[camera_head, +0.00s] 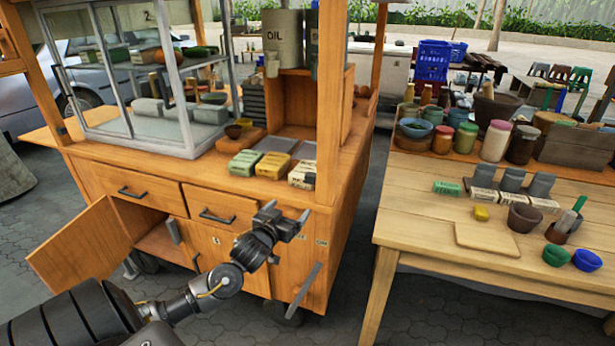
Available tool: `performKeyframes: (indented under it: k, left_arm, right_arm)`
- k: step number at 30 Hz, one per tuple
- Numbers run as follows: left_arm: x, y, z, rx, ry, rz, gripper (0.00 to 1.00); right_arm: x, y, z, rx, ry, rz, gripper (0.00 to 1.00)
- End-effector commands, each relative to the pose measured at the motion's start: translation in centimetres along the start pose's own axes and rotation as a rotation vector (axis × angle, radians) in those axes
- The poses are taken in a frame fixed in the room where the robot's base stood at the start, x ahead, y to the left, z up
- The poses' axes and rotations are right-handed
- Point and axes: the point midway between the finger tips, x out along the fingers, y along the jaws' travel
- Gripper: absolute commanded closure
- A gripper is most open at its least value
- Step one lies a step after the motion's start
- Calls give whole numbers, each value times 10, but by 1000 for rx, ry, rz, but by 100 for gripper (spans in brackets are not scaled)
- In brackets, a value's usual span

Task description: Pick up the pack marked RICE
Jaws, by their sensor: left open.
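Several small packs lie on the cart's wooden top: a green one (245,162), a yellow one (272,165) and a cream one (302,175). More packs lie on the table at right: a green one (446,188), a white one (484,197) and another white one (544,205). The lettering is too small for me to tell which is marked RICE. My left gripper (287,213) is open and empty, in front of the cart's drawers and below the cream pack, apart from it. My right gripper is not in view.
The cart (225,238) has a glass case at left, a post (331,100) beside the cream pack, and an open door (80,242). An oil can (283,40) stands on a shelf. The table (415,215) holds jars, bowls and a board (487,238). A gap separates cart and table.

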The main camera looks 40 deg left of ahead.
Motion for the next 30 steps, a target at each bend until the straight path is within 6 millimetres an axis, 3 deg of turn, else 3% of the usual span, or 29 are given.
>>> performKeyframes:
  k: [3,6,11,21,30]
  left_arm:
    - [11,-12,-23,-8,73,-5,11]
    - [14,-15,-30,-11,96,-6,11]
    - [18,-15,-33,-12,102,-5,11]
    - [65,-15,-37,-11,100,-6,11]
    - [77,-14,-39,-11,99,-5,11]
  right_arm:
    - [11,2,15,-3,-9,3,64]
    - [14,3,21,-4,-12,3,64]
    - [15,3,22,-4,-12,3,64]
    - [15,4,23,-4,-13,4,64]
    - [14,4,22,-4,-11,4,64]
